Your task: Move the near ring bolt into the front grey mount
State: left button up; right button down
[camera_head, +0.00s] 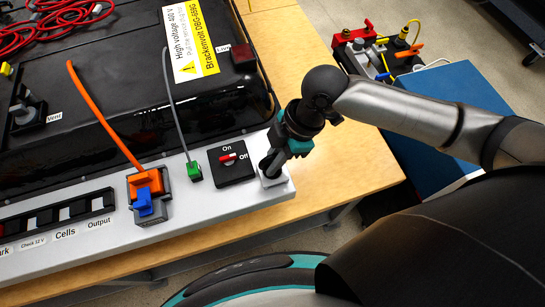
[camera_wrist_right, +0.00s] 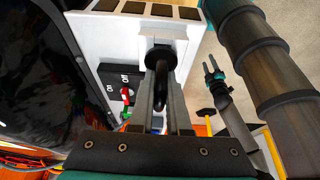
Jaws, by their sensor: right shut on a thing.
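My right gripper (camera_head: 268,169) is at the right front corner of the pale grey panel, pointing down at a small pale block. In the right wrist view, the gripper (camera_wrist_right: 162,88) is shut on the black ring bolt (camera_wrist_right: 161,79), with one finger on each side of the ring. The bolt's dark round collar lies close to the pale grey mount block (camera_wrist_right: 166,32), which also shows in the head view (camera_head: 275,181). I cannot tell whether the bolt is seated in it or just above it. The fingers hide most of the bolt in the head view.
A red-handled On/Off switch (camera_head: 231,161), a green plug (camera_head: 194,172) and an orange-and-blue connector (camera_head: 147,191) stand left of my gripper. The black battery pack (camera_head: 110,90) lies behind. A tool holder (camera_head: 365,50) and blue surface (camera_head: 455,93) are at right.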

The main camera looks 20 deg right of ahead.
jog(key=c, duration=0.8)
grip_release()
jog(key=p+v, duration=0.1)
jog(key=v, duration=1.4)
jog(key=shift+p, duration=0.3)
jog(key=shift+s+d, duration=0.1)
